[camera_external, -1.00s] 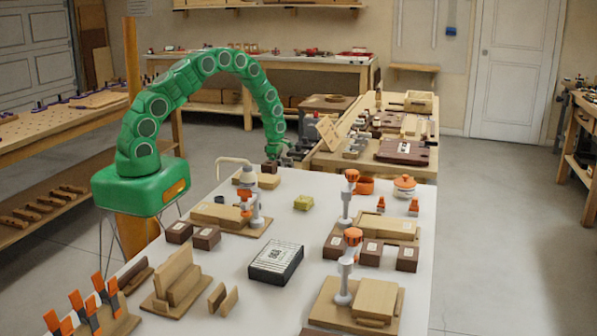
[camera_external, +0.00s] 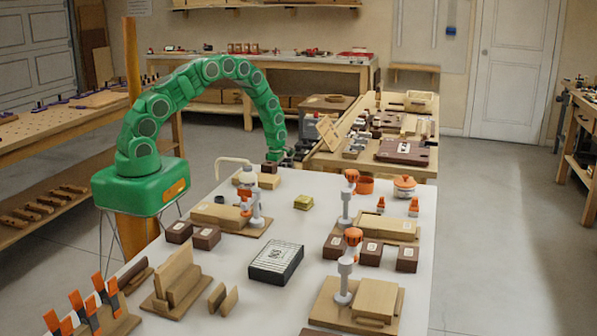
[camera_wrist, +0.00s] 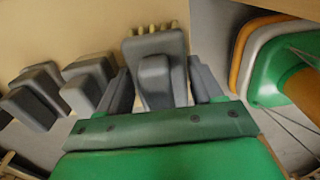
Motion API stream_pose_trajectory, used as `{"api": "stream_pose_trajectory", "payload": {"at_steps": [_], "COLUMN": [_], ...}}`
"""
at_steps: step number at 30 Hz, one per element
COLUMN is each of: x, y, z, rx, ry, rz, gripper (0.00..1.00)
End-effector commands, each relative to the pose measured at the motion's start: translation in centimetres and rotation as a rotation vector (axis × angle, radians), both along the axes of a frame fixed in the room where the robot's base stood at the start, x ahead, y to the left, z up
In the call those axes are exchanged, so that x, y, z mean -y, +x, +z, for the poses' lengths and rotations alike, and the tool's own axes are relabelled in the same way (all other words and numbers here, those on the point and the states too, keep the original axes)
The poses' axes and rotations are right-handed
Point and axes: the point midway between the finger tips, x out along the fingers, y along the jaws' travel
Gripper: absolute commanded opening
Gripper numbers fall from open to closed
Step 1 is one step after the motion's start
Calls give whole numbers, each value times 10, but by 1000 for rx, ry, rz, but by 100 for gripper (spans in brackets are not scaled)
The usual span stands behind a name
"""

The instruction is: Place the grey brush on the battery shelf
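In the wrist view, a grey brush (camera_wrist: 156,68) with a blocky handle and pale bristle tufts lies between the two grey fingers of my gripper (camera_wrist: 159,84). The fingers stand wide apart, one on each side of it; whether they touch it is hard to tell. In the external view, my gripper (camera_external: 288,156) is low at the near left corner of the far wooden bench (camera_external: 320,160). The brush is too small to make out there. I cannot pick out the battery shelf in either view.
More grey blocky pieces (camera_wrist: 88,82) lie left of my gripper in the wrist view. A leaning wooden board (camera_external: 328,132) and dark boxes (camera_external: 403,150) crowd the far bench. The white table (camera_external: 325,255) holds clamps, wooden blocks and a black-edged box (camera_external: 276,262).

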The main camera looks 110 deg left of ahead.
Motion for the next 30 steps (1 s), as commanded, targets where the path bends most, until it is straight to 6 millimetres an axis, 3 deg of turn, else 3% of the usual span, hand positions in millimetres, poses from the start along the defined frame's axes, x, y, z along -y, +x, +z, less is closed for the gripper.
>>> {"api": "stream_pose_trajectory", "payload": {"at_steps": [17, 30], "x": [-1, -1], "y": [0, 0], "z": [8, 61], "rx": [1, 1], "ry": [1, 1], "rz": [0, 1], "gripper": [74, 74]}}
